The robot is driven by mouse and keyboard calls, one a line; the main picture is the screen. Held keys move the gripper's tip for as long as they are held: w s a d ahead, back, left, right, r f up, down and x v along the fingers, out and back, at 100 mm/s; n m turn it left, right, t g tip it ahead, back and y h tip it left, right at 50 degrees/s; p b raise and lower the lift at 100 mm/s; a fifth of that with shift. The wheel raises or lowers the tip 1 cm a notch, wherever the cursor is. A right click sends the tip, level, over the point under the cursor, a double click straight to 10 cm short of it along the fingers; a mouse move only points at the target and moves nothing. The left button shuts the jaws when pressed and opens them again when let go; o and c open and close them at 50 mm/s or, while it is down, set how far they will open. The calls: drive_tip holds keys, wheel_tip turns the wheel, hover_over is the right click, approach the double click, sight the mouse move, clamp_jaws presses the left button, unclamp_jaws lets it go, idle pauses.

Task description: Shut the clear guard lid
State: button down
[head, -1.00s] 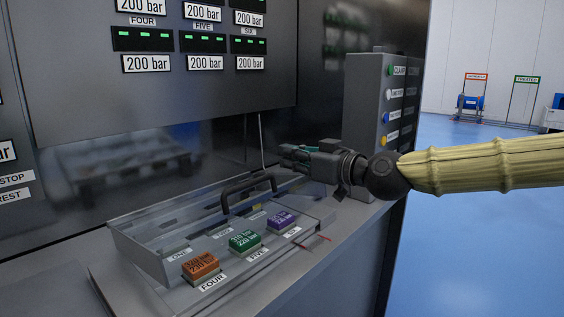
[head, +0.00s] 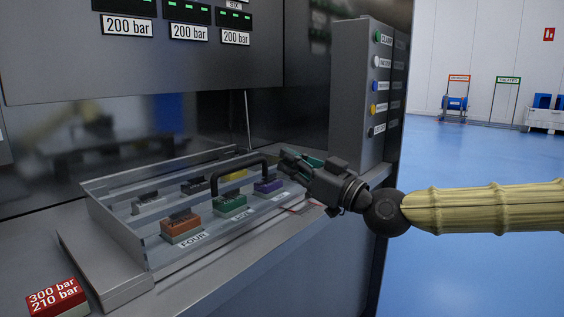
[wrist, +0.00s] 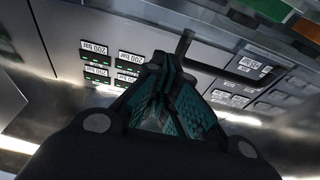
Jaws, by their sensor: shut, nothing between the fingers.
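The clear guard lid (head: 118,232) lies low over the tray of coloured blocks, and the front orange, green and purple blocks show dulled through it. Whether its front edge is fully seated I cannot tell. Its black bar handle (head: 240,164) stands up from it; it also shows in the wrist view (wrist: 222,66). My gripper (head: 286,160) is shut and empty, with its tips just right of the handle's right end, above the lid's right side. I cannot tell whether it touches the lid. The shut fingers also show in the wrist view (wrist: 160,66).
A red block (head: 55,297) marked 300 bar 210 bar lies on the bench at front left, outside the lid. A grey button box (head: 352,90) stands behind my gripper at the right. The gauge panel (head: 150,60) rises behind. Blue floor is open at the right.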

wheel_tip(320, 180, down, 2)
drive_tip(key=shift+s+d+f+b, duration=0.1)
drive_tip(key=shift+f+b, duration=0.15)
drive_tip(key=shift+b, duration=0.5)
